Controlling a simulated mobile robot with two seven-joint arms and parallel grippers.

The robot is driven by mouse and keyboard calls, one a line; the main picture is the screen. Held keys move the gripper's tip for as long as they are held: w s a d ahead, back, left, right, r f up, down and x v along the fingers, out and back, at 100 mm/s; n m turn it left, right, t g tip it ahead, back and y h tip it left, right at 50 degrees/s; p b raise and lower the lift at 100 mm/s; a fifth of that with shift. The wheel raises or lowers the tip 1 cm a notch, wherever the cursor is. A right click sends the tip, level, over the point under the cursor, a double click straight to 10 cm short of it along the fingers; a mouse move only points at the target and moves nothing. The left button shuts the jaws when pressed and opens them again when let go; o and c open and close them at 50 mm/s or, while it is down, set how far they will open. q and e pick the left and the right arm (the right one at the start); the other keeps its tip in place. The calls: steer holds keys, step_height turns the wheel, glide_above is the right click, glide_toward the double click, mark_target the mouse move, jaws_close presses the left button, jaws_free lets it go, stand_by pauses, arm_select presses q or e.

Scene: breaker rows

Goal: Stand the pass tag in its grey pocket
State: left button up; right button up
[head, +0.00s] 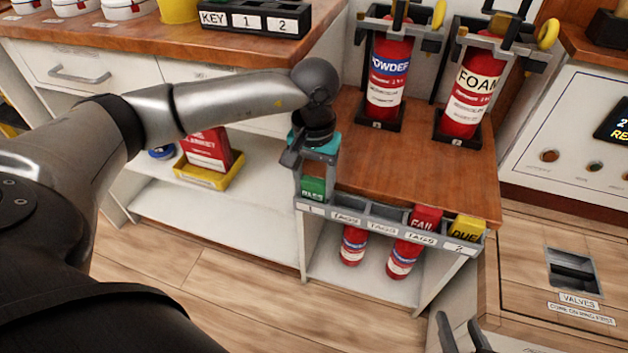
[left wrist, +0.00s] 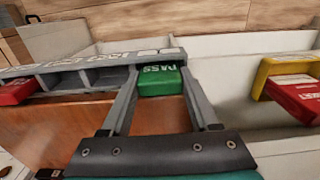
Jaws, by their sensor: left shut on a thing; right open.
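The green pass tag (head: 314,188) is between the fingers of my left gripper (head: 314,178), which is shut on it and points down. The tag is upright at the left end of the grey pocket rail (head: 385,227), over or in the end pocket marked 1. Its lower edge is hidden, so I cannot tell how deep it sits. In the left wrist view the pass tag (left wrist: 160,80) shows between the fingertips at the rail's end. My right gripper (head: 463,335) is open and empty at the bottom edge of the head view.
A red fail tag (head: 426,217) and a yellow due tag (head: 467,228) stand in the rail's right part; pockets between are empty. Powder (head: 388,78) and foam (head: 471,90) extinguishers stand behind on the wooden top. A red box (head: 208,150) in a yellow holder sits on the left shelf.

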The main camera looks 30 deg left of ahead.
arm_select(q)
steer(key=o, duration=1.4)
step_height(320, 180, up, 15)
steer(key=p, duration=0.7)
